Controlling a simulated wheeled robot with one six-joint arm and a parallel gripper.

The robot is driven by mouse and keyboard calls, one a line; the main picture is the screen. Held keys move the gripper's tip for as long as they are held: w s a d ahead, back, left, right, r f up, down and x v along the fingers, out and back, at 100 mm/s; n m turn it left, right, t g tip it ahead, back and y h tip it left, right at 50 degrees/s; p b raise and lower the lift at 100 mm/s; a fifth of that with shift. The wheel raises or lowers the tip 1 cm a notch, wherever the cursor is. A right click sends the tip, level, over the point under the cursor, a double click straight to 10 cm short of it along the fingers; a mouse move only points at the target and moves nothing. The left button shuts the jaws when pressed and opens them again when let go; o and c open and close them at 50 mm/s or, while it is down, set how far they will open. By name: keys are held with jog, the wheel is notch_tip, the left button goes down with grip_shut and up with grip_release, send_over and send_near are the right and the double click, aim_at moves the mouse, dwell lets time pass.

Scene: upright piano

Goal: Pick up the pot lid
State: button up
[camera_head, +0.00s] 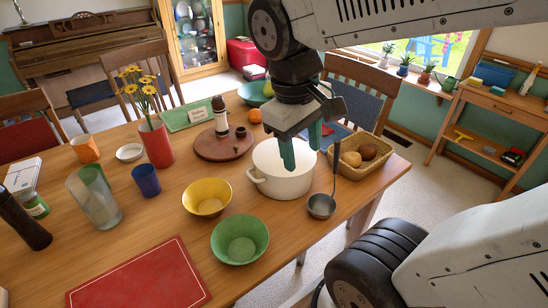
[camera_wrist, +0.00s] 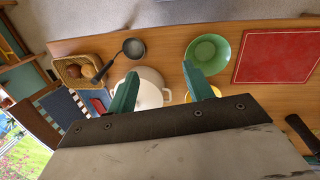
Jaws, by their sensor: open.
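A white pot (camera_head: 280,184) with side handles stands on the wooden table, and it also shows in the wrist view (camera_wrist: 150,92). Its top is pale and partly hidden by my fingers, so I cannot clearly make out a separate lid or its knob. My gripper (camera_head: 302,157) has two green fingers spread apart and pointing down, over the pot in the head view. In the wrist view the gripper (camera_wrist: 160,70) is open, with nothing seen between its fingertips; the left finger overlaps the pot.
A ladle (camera_head: 321,204) and a bread basket (camera_head: 366,158) lie right of the pot. A yellow bowl (camera_head: 207,197), a green bowl (camera_head: 240,240) and a round wooden board (camera_head: 222,148) with a bottle stand left of it. A red mat (camera_head: 140,280) lies in front.

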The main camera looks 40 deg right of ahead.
jog(key=w+d+f+n+g+h, duration=0.2)
jog(key=w+d+n+h, duration=0.1)
jog(key=w, duration=0.3)
jog(key=w+d+f+n+g+h, duration=0.2)
jog(key=w, duration=0.5)
jog(key=n+h, duration=0.6)
jog(key=n, duration=0.1)
send_over(264, 156)
jog(key=f, duration=1.2)
jog(key=shift+a+f, duration=0.35)
jog(key=shift+a, duration=0.05)
jog(key=shift+w+d+f, duration=0.1)
jog(key=shift+w+f, duration=0.05)
jog(key=shift+f, duration=0.1)
jog(key=shift+d+f, duration=0.15)
jog(key=shift+d, duration=0.15)
jog(key=x, duration=0.7)
jog(key=shift+s+r, duration=0.3)
jog(key=shift+s, duration=0.05)
grip_shut()
